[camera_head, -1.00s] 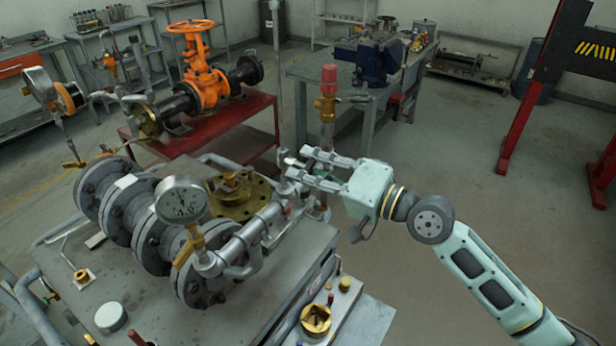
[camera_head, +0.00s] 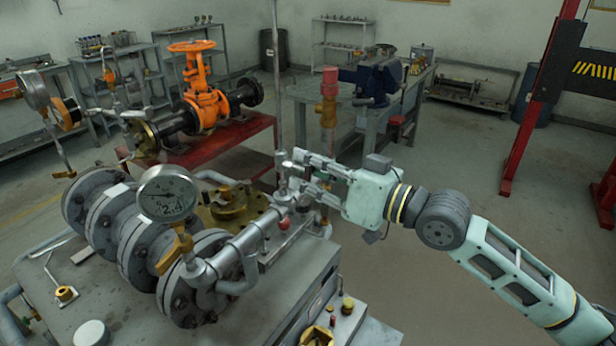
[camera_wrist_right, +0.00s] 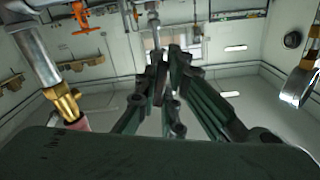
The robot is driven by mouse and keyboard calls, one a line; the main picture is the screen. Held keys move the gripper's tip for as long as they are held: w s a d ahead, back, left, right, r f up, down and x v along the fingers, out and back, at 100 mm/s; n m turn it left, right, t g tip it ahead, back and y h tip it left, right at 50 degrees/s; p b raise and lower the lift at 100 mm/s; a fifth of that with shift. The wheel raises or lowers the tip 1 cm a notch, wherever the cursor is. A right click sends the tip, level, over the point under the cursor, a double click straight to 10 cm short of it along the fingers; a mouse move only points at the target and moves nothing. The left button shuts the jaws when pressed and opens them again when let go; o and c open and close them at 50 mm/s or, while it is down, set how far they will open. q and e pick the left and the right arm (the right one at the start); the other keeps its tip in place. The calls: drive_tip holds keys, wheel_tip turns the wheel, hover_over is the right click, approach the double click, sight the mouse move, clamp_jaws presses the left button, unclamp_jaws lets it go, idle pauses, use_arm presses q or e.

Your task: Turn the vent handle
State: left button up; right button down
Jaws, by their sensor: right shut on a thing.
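The vent handle (camera_head: 282,168) is a small silver fitting at the right end of the silver pipe, above the workbench. My right gripper (camera_head: 297,166) reaches it from the right, with its fingers level and closed on it. The fingers cover part of the handle, so its exact angle is hard to tell. In the right wrist view, the dark finger pads of my right gripper (camera_wrist_right: 170,75) come together at the end of a silver stem (camera_wrist_right: 153,30). My left gripper is not in view.
A pressure gauge (camera_head: 167,194) and grey flanges (camera_head: 140,240) stand left of the handle. A brass valve with a red cap (camera_head: 328,100) rises just behind my right gripper. An orange gate valve (camera_head: 204,95) sits on a red stand. The floor right of the bench is open.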

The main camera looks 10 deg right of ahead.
drive_tip(key=shift+f+n+b, duration=0.1)
drive_tip(key=shift+n+b, duration=0.2)
drive_tip(key=shift+n, duration=0.5)
drive_tip(key=c, duration=1.9)
unclamp_jaws()
drive_tip(key=shift+o, duration=0.2)
drive_tip(key=v, duration=1.2)
